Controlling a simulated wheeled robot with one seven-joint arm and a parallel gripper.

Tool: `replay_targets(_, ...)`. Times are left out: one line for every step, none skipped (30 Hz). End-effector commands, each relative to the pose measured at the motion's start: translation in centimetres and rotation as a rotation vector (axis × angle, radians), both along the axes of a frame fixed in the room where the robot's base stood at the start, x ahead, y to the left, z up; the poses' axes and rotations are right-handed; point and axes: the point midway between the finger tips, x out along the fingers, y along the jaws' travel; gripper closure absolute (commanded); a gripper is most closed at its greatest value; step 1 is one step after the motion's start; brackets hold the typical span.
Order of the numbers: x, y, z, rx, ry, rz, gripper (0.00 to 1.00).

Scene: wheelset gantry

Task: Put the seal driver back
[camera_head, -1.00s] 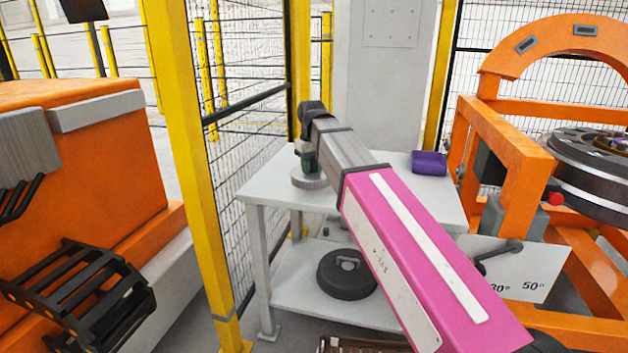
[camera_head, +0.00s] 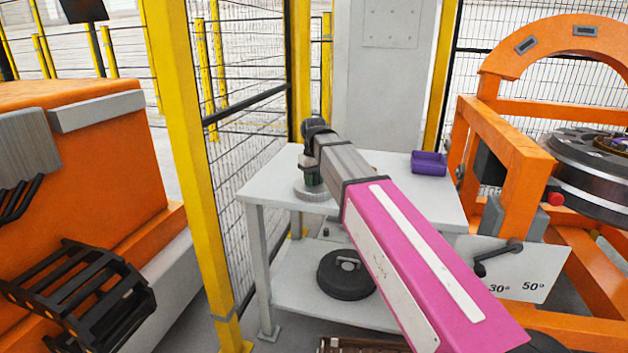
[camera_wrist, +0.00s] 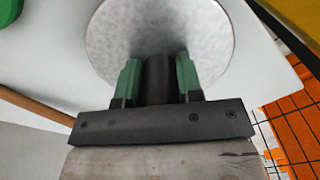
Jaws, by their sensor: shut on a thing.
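The seal driver is a grey metal disc (camera_wrist: 200,38) with a dark upright handle (camera_wrist: 158,80). In the wrist view my gripper (camera_wrist: 160,78) has its two green fingers shut on the handle from both sides. In the head view the seal driver's disc (camera_head: 313,191) shows at or just above the left part of the white table top. My gripper (camera_head: 312,168) is above the disc, partly hidden by my arm. I cannot tell whether the disc touches the table.
A dark round lidded thing (camera_head: 346,275) sits on the lower shelf. A yellow post (camera_head: 200,190) and mesh fence stand left of the table. An orange gantry (camera_head: 500,150) stands at the right.

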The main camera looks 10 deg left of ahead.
Motion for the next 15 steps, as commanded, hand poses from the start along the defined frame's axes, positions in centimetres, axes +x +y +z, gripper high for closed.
replay_targets(0.0, 0.0, -0.13, 0.0, 0.0, 0.0, 1.0)
replay_targets(-0.01, 0.0, -0.18, 0.0, 0.0, 0.0, 0.63)
replay_targets(0.0, 0.0, -0.15, 0.0, 0.0, 0.0, 0.5)
replay_targets(0.0, 0.0, -0.14, 0.0, 0.0, 0.0, 0.41)
replay_targets(0.0, 0.0, -0.14, 0.0, 0.0, 0.0, 0.41)
replay_targets(0.0, 0.0, -0.14, 0.0, 0.0, 0.0, 0.41)
replay_targets(0.0, 0.0, -0.14, 0.0, 0.0, 0.0, 0.41)
replay_targets(0.0, 0.0, -0.14, 0.0, 0.0, 0.0, 0.41)
replay_targets(0.0, 0.0, -0.14, 0.0, 0.0, 0.0, 0.41)
replay_targets(0.0, 0.0, -0.13, 0.0, 0.0, 0.0, 0.41)
replay_targets(0.0, 0.0, -0.13, 0.0, 0.0, 0.0, 0.41)
replay_targets(0.0, 0.0, -0.11, 0.0, 0.0, 0.0, 0.41)
replay_targets(0.0, 0.0, -0.06, 0.0, 0.0, 0.0, 0.41)
replay_targets(0.01, 0.01, 0.02, 0.0, 0.0, 0.0, 0.41)
replay_targets(0.02, 0.01, 0.2, 0.001, -0.001, 0.0, 0.41)
